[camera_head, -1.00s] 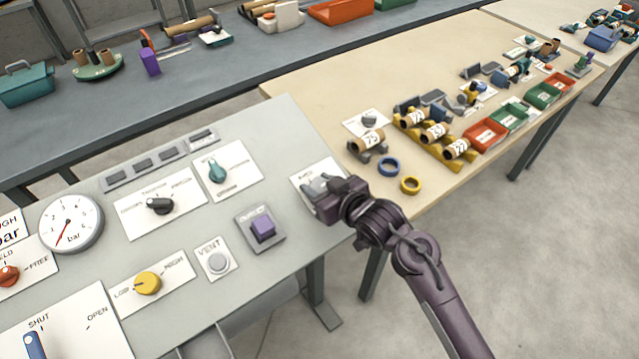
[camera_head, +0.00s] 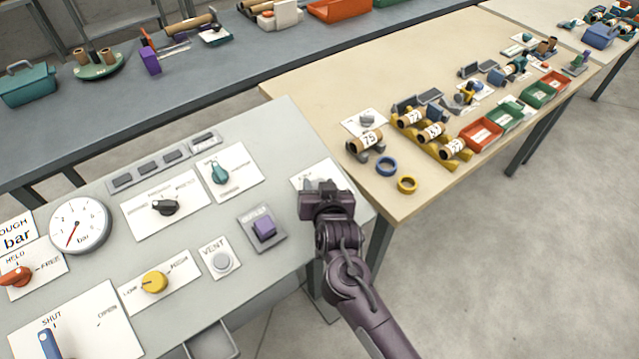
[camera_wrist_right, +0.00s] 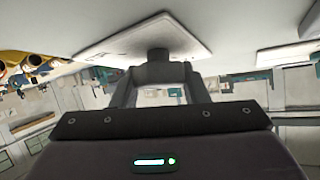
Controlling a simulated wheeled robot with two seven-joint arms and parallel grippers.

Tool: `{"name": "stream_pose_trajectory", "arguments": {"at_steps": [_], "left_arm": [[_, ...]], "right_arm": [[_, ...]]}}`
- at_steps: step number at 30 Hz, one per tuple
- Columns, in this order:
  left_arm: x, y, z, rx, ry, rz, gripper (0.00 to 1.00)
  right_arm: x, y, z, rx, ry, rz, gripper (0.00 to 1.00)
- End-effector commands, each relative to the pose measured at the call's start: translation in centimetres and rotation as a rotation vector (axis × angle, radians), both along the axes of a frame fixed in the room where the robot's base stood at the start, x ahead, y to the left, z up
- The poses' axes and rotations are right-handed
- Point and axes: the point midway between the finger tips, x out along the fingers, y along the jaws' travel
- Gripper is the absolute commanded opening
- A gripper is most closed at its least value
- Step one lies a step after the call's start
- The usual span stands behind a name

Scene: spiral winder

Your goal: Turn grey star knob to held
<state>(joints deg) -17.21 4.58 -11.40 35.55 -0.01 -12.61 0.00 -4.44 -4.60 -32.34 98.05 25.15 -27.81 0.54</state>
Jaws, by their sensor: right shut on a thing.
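The grey star knob (camera_wrist_right: 158,56) sits on a white label plate (camera_head: 338,174) at the right end of the grey panel. In the head view, my right gripper (camera_head: 320,187) covers most of the knob and the plate's lettering, so I cannot read where the knob points. In the right wrist view, the fingers of my right gripper (camera_wrist_right: 158,74) close on the knob from both sides, below the plate (camera_wrist_right: 140,38). My left gripper is not in view.
Left of the gripper on the panel (camera_head: 150,235) are a purple switch (camera_head: 264,228), a teal knob (camera_head: 219,173), a black knob (camera_head: 166,207), a yellow knob (camera_head: 154,281), and a gauge (camera_head: 79,224). A wooden table (camera_head: 330,95) with rolls and bins adjoins the panel's right side.

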Motion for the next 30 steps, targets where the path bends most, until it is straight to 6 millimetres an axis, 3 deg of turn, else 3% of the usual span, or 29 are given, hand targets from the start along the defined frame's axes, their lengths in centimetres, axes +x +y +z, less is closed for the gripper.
{"name": "stream_pose_trajectory", "arguments": {"at_steps": [11,12,16,25,30], "left_arm": [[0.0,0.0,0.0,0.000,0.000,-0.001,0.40],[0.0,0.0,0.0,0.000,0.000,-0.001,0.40],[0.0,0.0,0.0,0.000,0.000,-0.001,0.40],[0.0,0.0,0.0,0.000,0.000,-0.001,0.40],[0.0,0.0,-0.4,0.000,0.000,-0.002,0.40]], "right_arm": [[0.0,0.0,0.1,0.004,-0.001,-0.005,0.18],[0.0,0.0,0.1,0.004,-0.001,-0.005,0.46],[0.0,0.0,0.0,0.003,-0.001,-0.005,0.62],[-0.1,0.0,0.1,0.002,0.000,-0.004,0.62],[-1.7,-0.3,0.6,0.003,0.000,-0.004,0.62]]}}
